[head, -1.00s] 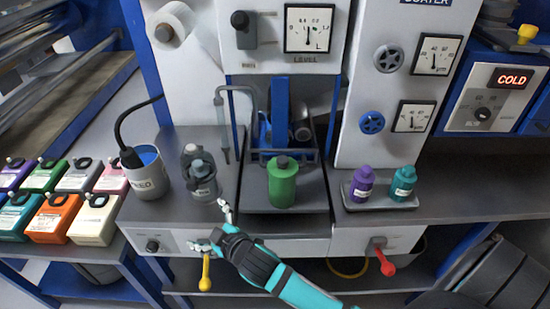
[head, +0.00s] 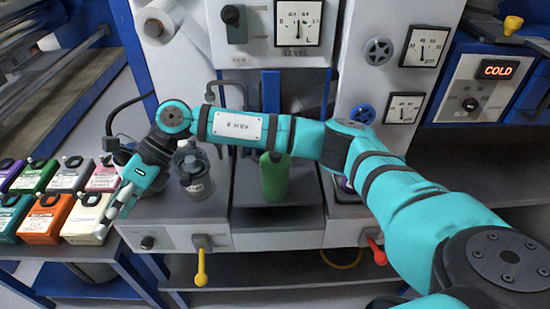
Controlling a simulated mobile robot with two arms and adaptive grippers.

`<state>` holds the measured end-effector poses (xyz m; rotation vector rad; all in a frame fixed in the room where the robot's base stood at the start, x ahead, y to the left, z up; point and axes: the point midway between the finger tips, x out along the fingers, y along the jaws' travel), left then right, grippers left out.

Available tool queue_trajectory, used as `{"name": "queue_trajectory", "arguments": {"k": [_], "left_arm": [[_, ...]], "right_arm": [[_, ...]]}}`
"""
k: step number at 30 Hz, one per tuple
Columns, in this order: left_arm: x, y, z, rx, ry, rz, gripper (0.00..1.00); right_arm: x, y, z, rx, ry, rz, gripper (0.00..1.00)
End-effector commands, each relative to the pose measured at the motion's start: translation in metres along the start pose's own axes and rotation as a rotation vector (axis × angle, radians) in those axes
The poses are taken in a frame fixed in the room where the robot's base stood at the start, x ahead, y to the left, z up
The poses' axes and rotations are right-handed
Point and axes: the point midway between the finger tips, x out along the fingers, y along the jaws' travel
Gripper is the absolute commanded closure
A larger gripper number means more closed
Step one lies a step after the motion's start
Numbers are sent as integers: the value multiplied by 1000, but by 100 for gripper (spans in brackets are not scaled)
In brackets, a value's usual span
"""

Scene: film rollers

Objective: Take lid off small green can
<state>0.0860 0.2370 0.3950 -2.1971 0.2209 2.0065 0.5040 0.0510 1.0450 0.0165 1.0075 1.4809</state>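A small green can (head: 33,178) with a dark round piece on top stands in the back row of coloured cans at the left. A green bottle-shaped can (head: 274,182) stands on the grey tray at the middle; my arm crosses in front of its dark lid and hides part of it. My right gripper (head: 112,213) hangs at the left, beside the cream can (head: 86,222), fingers pointing down and to the left. It is seen from the side, so its opening is unclear. Nothing shows between its fingers. My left gripper is out of view.
A grey clear-topped vessel (head: 193,175) stands just right of my gripper. An orange can (head: 46,222) and other coloured cans sit close together at the left. A yellow lever (head: 201,266) hangs below the bench front. My arm hides much of the machine's middle.

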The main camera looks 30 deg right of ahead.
Motion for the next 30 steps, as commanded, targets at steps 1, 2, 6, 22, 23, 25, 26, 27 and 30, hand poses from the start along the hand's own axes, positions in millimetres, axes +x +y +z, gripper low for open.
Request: {"name": "queue_trajectory", "arguments": {"k": [1,2,6,22,23,25,26,27,30], "left_arm": [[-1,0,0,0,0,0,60],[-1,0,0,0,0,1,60],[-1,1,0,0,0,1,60],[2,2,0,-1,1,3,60],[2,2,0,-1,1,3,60],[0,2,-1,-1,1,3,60],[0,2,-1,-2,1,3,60],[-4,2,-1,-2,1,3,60],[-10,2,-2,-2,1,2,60]], "right_arm": [[-30,-18,-11,-49,138,-103,0],[-49,-28,-20,-68,226,-160,0],[-163,-59,-55,-65,608,-421,0],[-327,-48,-106,141,1012,-695,0],[-325,-51,-111,141,1012,-695,0],[-320,-58,-123,141,1011,-695,0],[-318,-60,-128,141,1011,-695,0],[-317,-63,-134,141,1010,-698,0],[-310,-73,-151,141,1011,-696,0]]}}
